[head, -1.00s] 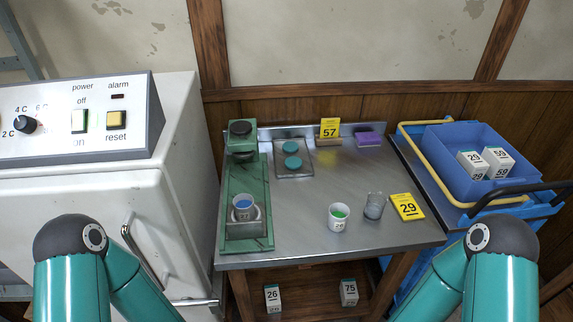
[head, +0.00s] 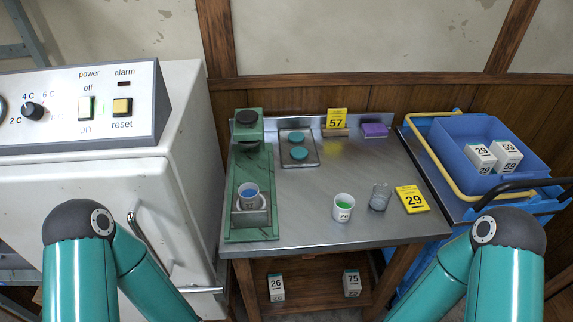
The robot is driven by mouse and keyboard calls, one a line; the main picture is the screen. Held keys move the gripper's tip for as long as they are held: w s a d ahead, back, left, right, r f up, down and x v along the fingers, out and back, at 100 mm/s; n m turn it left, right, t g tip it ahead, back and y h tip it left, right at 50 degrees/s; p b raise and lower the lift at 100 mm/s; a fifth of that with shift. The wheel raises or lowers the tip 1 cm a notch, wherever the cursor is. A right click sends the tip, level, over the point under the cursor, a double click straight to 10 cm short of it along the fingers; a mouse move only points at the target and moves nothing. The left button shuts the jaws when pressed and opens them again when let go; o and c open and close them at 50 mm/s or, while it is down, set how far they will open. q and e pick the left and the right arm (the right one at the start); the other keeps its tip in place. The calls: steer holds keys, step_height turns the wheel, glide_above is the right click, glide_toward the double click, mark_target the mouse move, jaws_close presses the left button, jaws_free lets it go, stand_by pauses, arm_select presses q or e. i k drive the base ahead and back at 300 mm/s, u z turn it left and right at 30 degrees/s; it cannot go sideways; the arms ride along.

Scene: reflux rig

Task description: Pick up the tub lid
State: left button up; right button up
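Two teal round discs that look like tub lids, a back one (head: 296,138) and a front one (head: 298,153), lie on a small grey tray (head: 312,160) at the back left of the metal table. A white tub with green contents (head: 343,207) stands at the table's front, without a lid on it. Another tub with blue contents (head: 249,193) sits in the holder of the green rig (head: 261,225). My two teal arms show at the lower left and lower right. Both grippers are out of the picture.
A glass beaker (head: 380,196) and a yellow 29 card (head: 412,199) are at the table's right front. A yellow 57 sign (head: 336,122) and a purple block (head: 375,130) stand at the back. A blue crate (head: 452,143) holds boxes on the right. The table's middle is clear.

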mark_target(299, 153)
steer(key=z, duration=1.05)
steer(key=i, duration=0.15)
steer(key=u, duration=2.85)
steer(key=k, duration=1.85)
steer(key=z, duration=0.45)
steer(key=i, duration=1)
steer(key=z, duration=0.1)
